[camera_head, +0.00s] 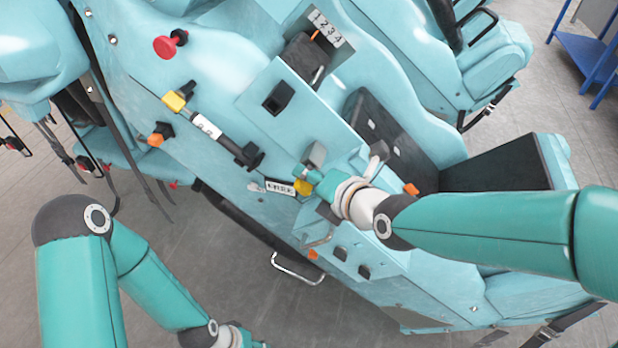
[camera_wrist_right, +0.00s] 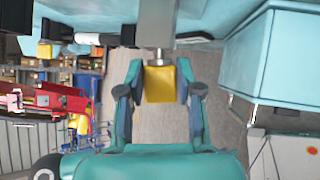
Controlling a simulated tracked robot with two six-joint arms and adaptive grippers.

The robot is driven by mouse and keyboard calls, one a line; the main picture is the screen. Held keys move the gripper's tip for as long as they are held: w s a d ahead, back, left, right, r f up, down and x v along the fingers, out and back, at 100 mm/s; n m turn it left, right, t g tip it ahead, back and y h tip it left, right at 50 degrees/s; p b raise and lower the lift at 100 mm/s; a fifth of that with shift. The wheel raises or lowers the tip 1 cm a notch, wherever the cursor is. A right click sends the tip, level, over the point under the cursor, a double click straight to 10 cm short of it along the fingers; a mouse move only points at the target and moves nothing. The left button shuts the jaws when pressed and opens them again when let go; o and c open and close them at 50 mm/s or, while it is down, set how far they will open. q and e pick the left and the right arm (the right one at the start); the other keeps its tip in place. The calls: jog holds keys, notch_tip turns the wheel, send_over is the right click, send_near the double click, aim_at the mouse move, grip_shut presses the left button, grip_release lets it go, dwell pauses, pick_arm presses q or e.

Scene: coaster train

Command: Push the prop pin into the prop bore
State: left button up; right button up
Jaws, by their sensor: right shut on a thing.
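My right gripper (camera_head: 308,178) is at the teal car's side, beside a small labelled plate (camera_head: 281,186). In the right wrist view, its fingers (camera_wrist_right: 160,80) are closed on both sides of a yellow block (camera_wrist_right: 160,86), which I take for the prop pin's head. A short silver shaft (camera_wrist_right: 158,57) runs from it to a pale grey block (camera_wrist_right: 157,22). The yellow head also shows in the head view (camera_head: 303,187). I cannot see the bore's mouth or how deep the shaft sits. My left arm is at the bottom left, its fingers below the frame.
A rod (camera_head: 222,140) with a yellow end block (camera_head: 173,102) lies along the car. A red knob (camera_head: 165,47) and an orange knob (camera_head: 156,140) stick out. A metal handle (camera_head: 298,270) hangs low. Floor (camera_head: 225,290) is open at the lower middle.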

grip_shut()
jog(key=shift+s, duration=0.1)
jog(key=shift+s+a+p, duration=0.15)
jog(key=shift+s+p, duration=0.2)
jog(key=shift+s, duration=0.15)
jog(key=shift+s+a+p, duration=0.15)
jog(key=shift+s+p, duration=0.2)
jog(key=shift+s, duration=0.15)
jog(key=shift+s+a+p, duration=0.25)
jog(key=shift+s+p, duration=0.05)
jog(key=shift+s, duration=0.45)
jog(key=shift+s+a+p, duration=0.25)
jog(key=shift+s+p, duration=0.1)
jog(key=shift+s, duration=0.45)
jog(key=shift+s+a+p, duration=0.25)
jog(key=shift+s+p, duration=0.05)
jog(key=shift+s, duration=0.45)
jog(key=s+a+b, duration=0.1)
jog(key=s+b, duration=0.2)
jog(key=s, duration=0.3)
jog(key=shift+a+b, duration=0.4)
